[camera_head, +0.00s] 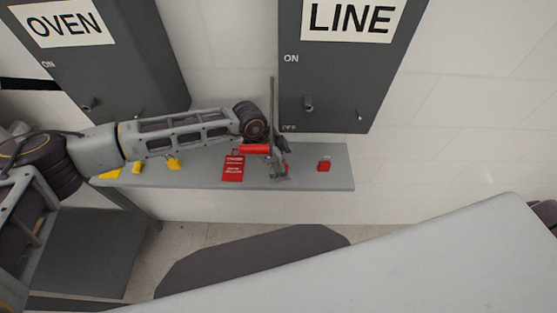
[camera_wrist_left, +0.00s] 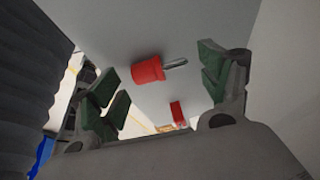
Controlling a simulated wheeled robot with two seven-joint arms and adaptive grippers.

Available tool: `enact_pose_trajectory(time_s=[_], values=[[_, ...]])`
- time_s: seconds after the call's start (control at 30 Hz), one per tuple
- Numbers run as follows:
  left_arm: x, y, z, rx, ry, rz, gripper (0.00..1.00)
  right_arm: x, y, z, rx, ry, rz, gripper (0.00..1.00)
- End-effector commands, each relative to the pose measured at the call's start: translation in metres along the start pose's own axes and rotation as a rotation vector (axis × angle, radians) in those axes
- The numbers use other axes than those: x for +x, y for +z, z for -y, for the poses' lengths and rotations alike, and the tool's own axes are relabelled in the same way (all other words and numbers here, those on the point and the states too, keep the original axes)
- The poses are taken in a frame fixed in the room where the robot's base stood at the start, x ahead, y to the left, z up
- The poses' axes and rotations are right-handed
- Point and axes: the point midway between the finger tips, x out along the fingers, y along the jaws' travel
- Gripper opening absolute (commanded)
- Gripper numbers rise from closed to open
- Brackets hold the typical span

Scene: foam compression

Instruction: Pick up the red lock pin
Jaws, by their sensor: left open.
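In the left wrist view, the red lock pin (camera_wrist_left: 148,70) shows as a thick red cylinder with a grey metal shaft pointing right. It lies ahead of and between the spread fingers of my left gripper (camera_wrist_left: 163,92), and neither finger touches it. In the head view, my left gripper (camera_head: 280,168) points down over the shelf, small and partly hidden by its own parts. A red cylinder (camera_head: 256,148) shows beside it. A small red block (camera_head: 324,164) stands to the right on the shelf. I cannot tell for sure which of these is the pin. My right gripper is not in view.
The grey shelf (camera_head: 205,182) also carries a red tag (camera_head: 232,170) and yellow pieces (camera_head: 173,163) to the left. The OVEN box (camera_head: 130,65) and LINE box (camera_head: 345,80) stand behind it. A second red piece (camera_wrist_left: 177,112) shows in the wrist view. A large pale panel (camera_head: 400,265) fills the foreground.

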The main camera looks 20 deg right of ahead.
Motion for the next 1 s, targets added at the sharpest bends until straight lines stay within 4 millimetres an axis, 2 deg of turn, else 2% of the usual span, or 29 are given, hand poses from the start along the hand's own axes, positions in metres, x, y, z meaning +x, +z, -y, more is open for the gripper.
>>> enact_pose_trajectory(time_s=[0.4,0.77,1.0], values=[[0.0036,0.0003,0.0,0.0,0.0,0.0,0.78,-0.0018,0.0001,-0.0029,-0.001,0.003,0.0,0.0],[0.0034,0.0002,0.0,0.0,0.0,0.0,0.33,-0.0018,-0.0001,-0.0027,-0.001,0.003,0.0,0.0],[0.0032,0.0011,0.001,-0.001,0.0,0.0,0.33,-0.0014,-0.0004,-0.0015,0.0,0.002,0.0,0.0]])
